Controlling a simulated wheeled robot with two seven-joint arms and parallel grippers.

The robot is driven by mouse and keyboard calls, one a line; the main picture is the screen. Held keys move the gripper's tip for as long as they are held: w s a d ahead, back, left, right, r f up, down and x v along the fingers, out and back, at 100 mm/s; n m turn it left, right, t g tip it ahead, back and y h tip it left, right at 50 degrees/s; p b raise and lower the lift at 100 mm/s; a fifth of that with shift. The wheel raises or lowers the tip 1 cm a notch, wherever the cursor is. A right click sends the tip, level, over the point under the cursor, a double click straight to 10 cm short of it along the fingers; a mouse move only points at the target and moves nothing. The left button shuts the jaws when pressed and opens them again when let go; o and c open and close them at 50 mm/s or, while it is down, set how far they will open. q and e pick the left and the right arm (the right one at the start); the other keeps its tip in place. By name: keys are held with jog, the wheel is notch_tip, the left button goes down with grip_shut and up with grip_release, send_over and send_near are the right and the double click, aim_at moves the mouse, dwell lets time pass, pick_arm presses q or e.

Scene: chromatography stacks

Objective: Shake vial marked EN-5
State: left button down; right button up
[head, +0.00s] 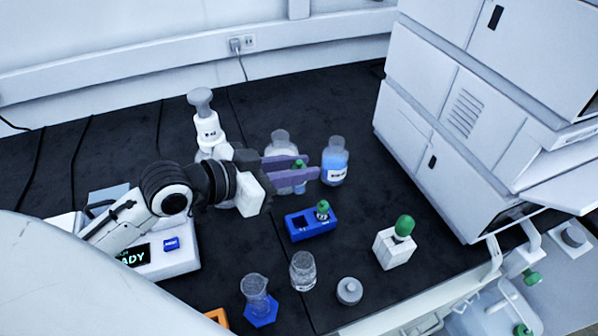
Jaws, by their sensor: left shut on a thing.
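My left gripper (303,169) has purple fingers and is shut on a small green-capped vial (298,164), held above the bench behind the blue rack. Only its cap and a little of its body show; no EN-5 marking is readable. The blue rack (298,234) has a second green-capped vial (322,208) in its right slot and an open slot at left. A white block (390,250) to the right bears a larger green top (404,226). My right gripper is out of view.
A clear bottle (281,141) and a blue-liquid bottle (335,162) stand close behind the fingers. A white dispenser bottle (207,130) stands left. A flask (256,290), a beaker (303,271) and a grey lidded item (349,290) are in front. A device (170,260) reads "ADY". Instrument stacks (450,130) rise right.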

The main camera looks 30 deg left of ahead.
pick_arm(q)
notch_tip(320, 180, up, 8)
jog(key=shift+f, duration=0.2)
notch_tip(320, 180, down, 7)
jog(key=shift+s+r, duration=0.1)
jog(key=shift+r, duration=0.05)
jog(key=shift+f, duration=0.3)
notch_tip(320, 180, up, 7)
jog(key=shift+f, duration=0.35)
notch_tip(320, 180, down, 6)
jog(key=shift+f, duration=0.1)
jog(key=shift+r, duration=0.25)
notch_tip(320, 180, up, 7)
jog(key=shift+f, duration=0.2)
notch_tip(320, 180, down, 8)
jog(key=shift+r, duration=0.25)
notch_tip(320, 180, up, 8)
jog(key=shift+f, duration=0.15)
notch_tip(320, 180, down, 8)
jog(key=shift+f, duration=0.1)
notch_tip(320, 180, up, 8)
jog(key=shift+r, duration=0.15)
notch_tip(320, 180, down, 8)
jog(key=shift+f, duration=0.2)
jog(key=shift+r, duration=0.35)
